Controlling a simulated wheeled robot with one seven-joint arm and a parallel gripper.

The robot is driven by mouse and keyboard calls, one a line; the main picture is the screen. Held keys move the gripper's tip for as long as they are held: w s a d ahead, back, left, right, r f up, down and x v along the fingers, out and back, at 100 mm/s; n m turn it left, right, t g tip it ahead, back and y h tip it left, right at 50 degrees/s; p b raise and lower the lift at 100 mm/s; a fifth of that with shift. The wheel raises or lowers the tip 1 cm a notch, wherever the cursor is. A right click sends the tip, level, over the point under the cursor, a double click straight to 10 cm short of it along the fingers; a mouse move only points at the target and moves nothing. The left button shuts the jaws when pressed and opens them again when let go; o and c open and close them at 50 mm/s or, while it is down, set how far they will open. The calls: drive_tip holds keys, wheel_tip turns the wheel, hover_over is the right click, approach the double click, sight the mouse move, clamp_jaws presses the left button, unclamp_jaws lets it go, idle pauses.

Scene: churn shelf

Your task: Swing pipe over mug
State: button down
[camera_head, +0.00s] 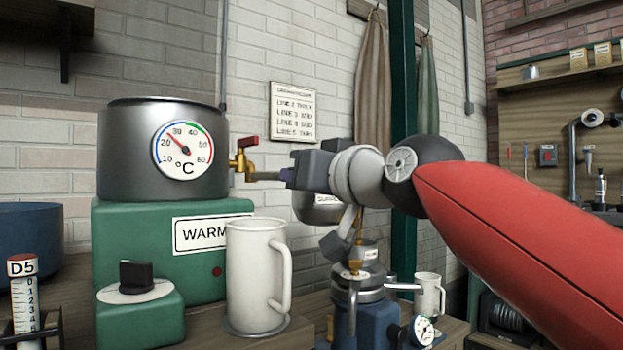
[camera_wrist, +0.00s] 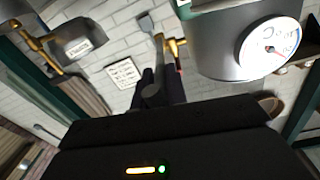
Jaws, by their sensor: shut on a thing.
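A grey steel tank with a temperature dial (camera_head: 163,150) sits on a green heater marked WARM. A brass tap (camera_head: 239,162) with a red handle comes out of its right side. From the tap a thin grey pipe (camera_head: 264,176) runs right into my gripper (camera_head: 288,175), which is shut on its outer end. A tall white mug (camera_head: 257,275) stands below, on a round disc in front of the heater. In the head view the pipe lies above the mug's rim, but I cannot tell whether its outlet is over it. The wrist view shows the tap (camera_wrist: 177,47) beyond my fingers (camera_wrist: 165,88).
A blue vessel (camera_head: 358,307) with a gauge, a brass fitting and a side pipe stands on the bench right of the mug. A smaller white mug (camera_head: 428,295) is beside it. A green post (camera_head: 403,120) rises behind my arm. A black-knobbed green box (camera_head: 140,307) is at front left.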

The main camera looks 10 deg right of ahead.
drive_tip(key=c, duration=1.4)
unclamp_jaws()
drive_tip(key=shift+c, duration=0.2)
drive_tip(key=v, duration=0.8)
drive_tip(key=shift+w, duration=0.1)
drive_tip(key=shift+c, duration=0.4)
